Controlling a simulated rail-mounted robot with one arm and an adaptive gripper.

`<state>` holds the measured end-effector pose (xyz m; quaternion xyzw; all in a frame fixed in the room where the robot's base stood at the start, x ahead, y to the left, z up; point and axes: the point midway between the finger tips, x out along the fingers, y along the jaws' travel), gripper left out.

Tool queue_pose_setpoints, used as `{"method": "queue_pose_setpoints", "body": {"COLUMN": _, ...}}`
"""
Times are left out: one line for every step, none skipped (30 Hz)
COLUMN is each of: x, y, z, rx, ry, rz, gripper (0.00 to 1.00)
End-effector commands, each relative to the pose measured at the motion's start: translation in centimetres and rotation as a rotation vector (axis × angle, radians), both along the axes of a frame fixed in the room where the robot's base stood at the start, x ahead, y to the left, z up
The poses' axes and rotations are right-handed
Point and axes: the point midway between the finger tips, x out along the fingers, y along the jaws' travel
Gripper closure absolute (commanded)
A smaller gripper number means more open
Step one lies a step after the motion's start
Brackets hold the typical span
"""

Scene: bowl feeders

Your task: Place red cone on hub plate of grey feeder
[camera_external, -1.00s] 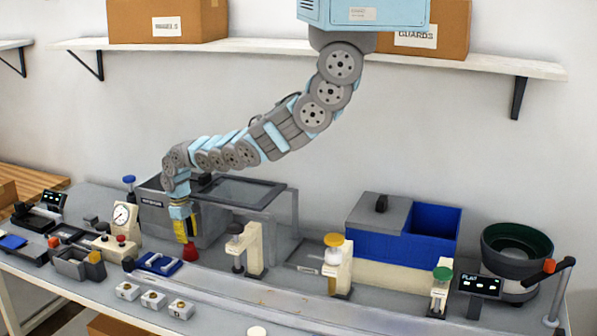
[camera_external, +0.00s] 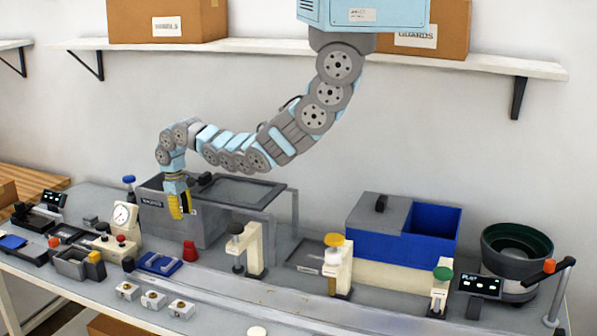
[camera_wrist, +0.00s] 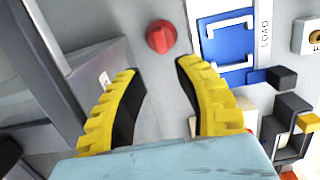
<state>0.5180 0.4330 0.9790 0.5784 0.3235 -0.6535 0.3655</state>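The red cone (camera_external: 190,251) stands on the grey bench, right of the blue fixture. In the wrist view the cone (camera_wrist: 161,37) lies beyond the fingertips. My gripper (camera_external: 180,214), with yellow fingers, hangs above and slightly left of the cone, in front of a grey box. The wrist view shows my gripper (camera_wrist: 156,68) open, with nothing between its fingers. A grey bowl feeder (camera_external: 502,268) with a dark green inside stands at the far right. A paler disc (camera_external: 514,258) shows low inside it, partly hidden by the rim; I cannot tell its details.
The grey box (camera_external: 190,217) and a raised frame (camera_external: 242,190) stand behind my gripper. The blue fixture (camera_external: 158,262) is left of the cone. Cream posts, a blue bin (camera_external: 400,245) and a display (camera_external: 480,284) lie toward the feeder. The front bench strip is mostly clear.

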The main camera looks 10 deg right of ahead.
Motion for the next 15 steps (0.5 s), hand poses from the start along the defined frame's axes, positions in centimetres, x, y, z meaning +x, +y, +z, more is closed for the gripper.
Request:
{"method": "queue_pose_setpoints", "body": {"x": 0.09, "y": 0.05, "z": 0.28, "rx": 0.002, "ry": -0.002, "rz": 0.0, "gripper": 0.67}}
{"method": "queue_pose_setpoints", "body": {"x": 0.1, "y": 0.08, "z": 0.43, "rx": 0.003, "ry": -0.003, "rz": 0.0, "gripper": 0.67}}
{"method": "queue_pose_setpoints", "body": {"x": 0.11, "y": 0.12, "z": 0.61, "rx": 0.003, "ry": -0.003, "rz": 0.0, "gripper": 0.57}}
{"method": "queue_pose_setpoints", "body": {"x": 0.1, "y": 0.13, "z": 0.7, "rx": 0.003, "ry": -0.003, "rz": 0.0, "gripper": 0.52}}
{"method": "queue_pose_setpoints", "body": {"x": 0.1, "y": 0.14, "z": 0.77, "rx": 0.003, "ry": -0.003, "rz": 0.0, "gripper": 0.52}}
{"method": "queue_pose_setpoints", "body": {"x": 0.09, "y": 0.13, "z": 0.84, "rx": 0.003, "ry": -0.003, "rz": 0.0, "gripper": 0.52}}
{"method": "queue_pose_setpoints", "body": {"x": 0.08, "y": 0.13, "z": 0.87, "rx": 0.002, "ry": -0.002, "rz": 0.0, "gripper": 0.52}}
{"method": "queue_pose_setpoints", "body": {"x": 0.08, "y": 0.13, "z": 0.89, "rx": 0.002, "ry": -0.002, "rz": 0.0, "gripper": 0.52}}
{"method": "queue_pose_setpoints", "body": {"x": 0.07, "y": 0.12, "z": 0.89, "rx": 0.002, "ry": -0.002, "rz": 0.0, "gripper": 0.52}}
{"method": "queue_pose_setpoints", "body": {"x": 0.07, "y": 0.12, "z": 0.9, "rx": 0.002, "ry": -0.002, "rz": 0.0, "gripper": 0.52}}
{"method": "queue_pose_setpoints", "body": {"x": 0.06, "y": 0.12, "z": 0.89, "rx": 0.001, "ry": -0.002, "rz": 0.0, "gripper": 0.52}}
{"method": "queue_pose_setpoints", "body": {"x": 0.06, "y": 0.11, "z": 0.88, "rx": 0.001, "ry": -0.002, "rz": 0.0, "gripper": 0.52}}
{"method": "queue_pose_setpoints", "body": {"x": 0.07, "y": 0.11, "z": 0.88, "rx": 0.001, "ry": -0.002, "rz": 0.0, "gripper": 0.52}}
{"method": "queue_pose_setpoints", "body": {"x": 0.07, "y": 0.11, "z": 0.87, "rx": 0.001, "ry": -0.002, "rz": 0.0, "gripper": 0.52}}
{"method": "queue_pose_setpoints", "body": {"x": 0.07, "y": 0.11, "z": 0.87, "rx": 0.001, "ry": -0.002, "rz": 0.0, "gripper": 0.52}}
